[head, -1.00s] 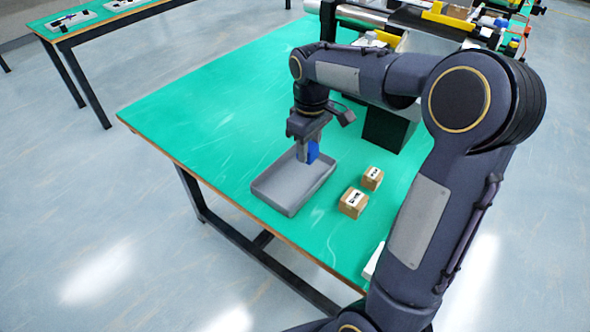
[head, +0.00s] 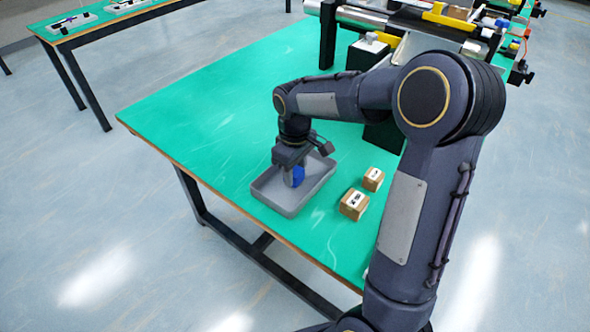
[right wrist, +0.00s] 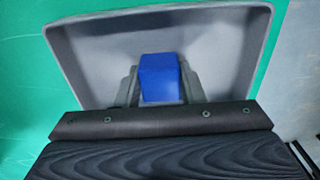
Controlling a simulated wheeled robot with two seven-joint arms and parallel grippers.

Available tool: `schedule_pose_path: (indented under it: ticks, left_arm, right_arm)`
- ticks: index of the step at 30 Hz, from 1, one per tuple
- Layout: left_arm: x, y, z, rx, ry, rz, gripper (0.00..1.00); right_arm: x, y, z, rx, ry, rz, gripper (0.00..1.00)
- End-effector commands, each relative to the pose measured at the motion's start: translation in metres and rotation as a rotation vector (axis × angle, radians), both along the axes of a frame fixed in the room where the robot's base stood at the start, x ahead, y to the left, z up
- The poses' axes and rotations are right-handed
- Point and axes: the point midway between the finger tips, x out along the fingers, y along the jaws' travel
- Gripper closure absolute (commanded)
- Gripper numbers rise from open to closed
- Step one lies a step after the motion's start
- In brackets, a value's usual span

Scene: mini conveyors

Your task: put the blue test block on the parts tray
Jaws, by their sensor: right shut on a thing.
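The blue test block (head: 298,175) is between the fingers of my right gripper (head: 292,178), which is shut on it. In the right wrist view the block (right wrist: 160,78) shows between the two grey fingers (right wrist: 160,88). The grey parts tray (head: 279,207) lies on the green table, and the block is over its inside, low down. In the right wrist view the tray (right wrist: 225,28) surrounds the block on the visible sides. I cannot tell whether the block touches the tray floor. My left gripper is not in view.
Two small cardboard boxes (head: 354,204) (head: 373,179) stand right of the tray on the green table (head: 200,120). A conveyor (head: 400,22) stands at the back right. The table's left part is clear. Another table (head: 100,25) is at the far left.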

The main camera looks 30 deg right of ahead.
Motion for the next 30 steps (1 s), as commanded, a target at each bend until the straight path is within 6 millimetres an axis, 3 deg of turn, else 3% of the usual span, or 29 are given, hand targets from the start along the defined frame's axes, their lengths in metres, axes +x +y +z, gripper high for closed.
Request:
schedule_pose_path:
  ticks: [1, 6, 17, 30]
  left_arm:
    - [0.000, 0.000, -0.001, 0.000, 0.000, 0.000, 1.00]
    - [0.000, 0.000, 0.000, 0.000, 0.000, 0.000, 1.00]
    - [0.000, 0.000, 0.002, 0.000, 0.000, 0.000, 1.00]
    - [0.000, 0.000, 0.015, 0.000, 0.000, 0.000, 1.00]
  right_arm:
    - [0.000, 0.000, -0.002, 0.000, 0.001, 0.000, 0.61]
    - [0.000, 0.000, -0.001, 0.000, 0.001, 0.000, 0.42]
    - [0.000, 0.000, 0.007, 0.000, -0.002, 0.000, 0.42]
    - [0.001, 0.000, 0.094, -0.001, -0.004, 0.000, 0.42]
